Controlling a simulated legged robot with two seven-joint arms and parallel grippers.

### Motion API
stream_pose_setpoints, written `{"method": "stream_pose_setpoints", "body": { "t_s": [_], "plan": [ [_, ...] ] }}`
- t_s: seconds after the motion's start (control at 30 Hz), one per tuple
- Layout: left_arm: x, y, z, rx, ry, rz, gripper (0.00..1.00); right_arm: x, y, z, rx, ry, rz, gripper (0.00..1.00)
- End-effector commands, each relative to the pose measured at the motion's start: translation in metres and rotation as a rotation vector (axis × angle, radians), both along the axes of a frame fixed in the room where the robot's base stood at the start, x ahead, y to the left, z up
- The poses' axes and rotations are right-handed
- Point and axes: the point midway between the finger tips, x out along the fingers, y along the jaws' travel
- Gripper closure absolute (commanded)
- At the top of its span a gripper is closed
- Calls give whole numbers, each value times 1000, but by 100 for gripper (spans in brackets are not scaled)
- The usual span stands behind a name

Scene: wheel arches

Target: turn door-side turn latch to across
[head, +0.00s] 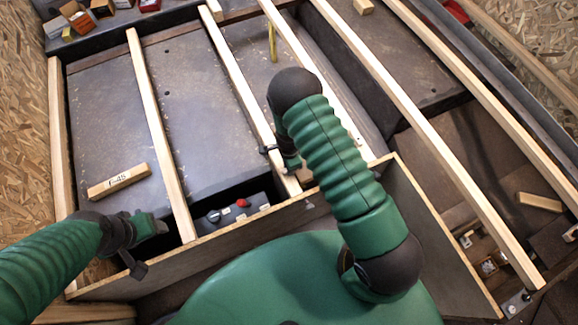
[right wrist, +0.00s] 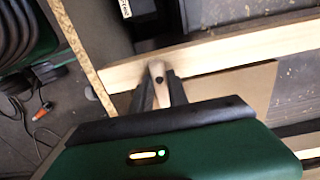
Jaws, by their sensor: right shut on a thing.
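The turn latch (right wrist: 158,75) is a small pale wooden piece with a dark pivot screw, in the right wrist view. It sits at a light wooden slat (right wrist: 215,52) and points from the slat back between my jaws, crosswise to the slat. My right gripper (right wrist: 162,92) is shut on it, one finger on each side. In the head view my right gripper (head: 292,165) is low at a slat beside the front board, and my arm partly hides the area. My left gripper (head: 160,228) hangs near the front board at the left; its finger gap is unclear.
Several pale slats (head: 160,130) run over grey panels. A wooden block with writing (head: 118,181) lies at left. A grey box with a red knob (head: 232,212) sits in an opening behind the front board (head: 255,228). Small boxes (head: 75,15) stand at the back left.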

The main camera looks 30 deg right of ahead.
Motion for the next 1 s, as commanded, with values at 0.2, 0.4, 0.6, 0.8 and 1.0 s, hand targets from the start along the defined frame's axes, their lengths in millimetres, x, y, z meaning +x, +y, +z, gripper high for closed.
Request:
{"method": "stream_pose_setpoints", "body": {
  "t_s": [0.2, 0.4, 0.6, 0.8, 1.0],
  "plan": [
    [0, 0, 0, 0, 0, 0, 38, 0, 2, -1, 4, 0, -2, 100],
    [0, 0, 0, 0, 0, 0, 38, 0, 2, 0, 3, 0, -1, 58],
    [0, 0, 0, 0, 0, 0, 38, 0, 1, 0, 2, -1, 0, 58],
    [0, 0, 6, 0, 0, 0, 38, 1, 1, 16, 1, -3, 1, 58],
    [0, 0, 24, 0, 0, 0, 38, 1, 1, 71, 2, -4, 1, 58]
  ]
}}
